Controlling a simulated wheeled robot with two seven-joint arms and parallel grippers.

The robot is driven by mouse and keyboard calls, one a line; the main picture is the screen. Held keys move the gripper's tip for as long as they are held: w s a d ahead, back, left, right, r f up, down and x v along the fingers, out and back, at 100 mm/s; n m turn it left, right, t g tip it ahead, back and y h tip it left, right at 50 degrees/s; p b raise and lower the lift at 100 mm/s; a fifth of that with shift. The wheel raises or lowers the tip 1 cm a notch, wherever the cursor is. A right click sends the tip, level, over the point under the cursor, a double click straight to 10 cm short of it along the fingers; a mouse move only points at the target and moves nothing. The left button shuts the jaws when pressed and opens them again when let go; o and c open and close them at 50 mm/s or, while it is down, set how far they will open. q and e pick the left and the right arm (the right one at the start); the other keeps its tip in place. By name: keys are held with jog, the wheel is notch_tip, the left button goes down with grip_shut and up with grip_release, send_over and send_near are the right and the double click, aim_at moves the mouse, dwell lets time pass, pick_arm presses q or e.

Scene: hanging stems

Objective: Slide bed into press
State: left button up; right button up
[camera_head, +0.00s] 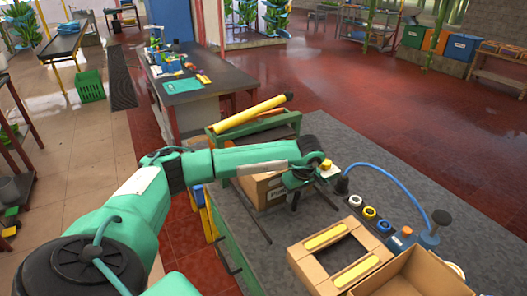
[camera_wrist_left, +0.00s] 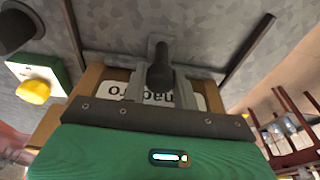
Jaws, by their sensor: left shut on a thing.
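The press appears to be the green frame (camera_head: 287,124) with a long yellow bar (camera_head: 250,114), standing on the grey bench. A tan box-like bed (camera_head: 258,191) sits just in front of it, partly hidden by my arm. In the left wrist view the bed (camera_wrist_left: 90,76) carries a white label with upside-down lettering. Two dark rails (camera_head: 240,212) run along the bench on either side of it. My left gripper (camera_head: 298,179) is over the bed, its fingers (camera_wrist_left: 160,75) shut on a dark upright handle. The exact contact is partly hidden. My right gripper is not in view.
A white-and-green block with a yellow knob (camera_wrist_left: 33,91) stands close beside the gripper. A blue hose (camera_head: 385,177), several coloured rings (camera_head: 369,213), a tan frame with yellow pads (camera_head: 303,256) and an open box (camera_head: 428,272) occupy the bench's right side. Bare bench lies between the rails' near ends.

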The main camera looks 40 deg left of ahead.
pick_arm(q)
jog(key=shift+w+a, duration=0.2)
jog(key=shift+a, duration=0.5)
jog(key=shift+w+a+b, duration=0.3)
jog(key=shift+a+b, duration=0.2)
jog(key=shift+a, duration=0.25)
jog(key=shift+w+a+b, duration=0.25)
jog(key=shift+w+a, duration=0.05)
jog(key=shift+a, duration=0.5)
jog(key=shift+w+a+b, duration=0.25)
jog(key=shift+a, duration=0.7)
jog(key=shift+w+a+b, duration=0.25)
jog(key=shift+a, duration=0.4)
jog(key=shift+w+a+b, duration=0.25)
jog(key=shift+a, duration=0.35)
jog(key=shift+w+a, duration=0.2)
jog(key=shift+a, duration=0.3)
jog(key=shift+w+a, duration=0.15)
jog(key=shift+a, duration=0.35)
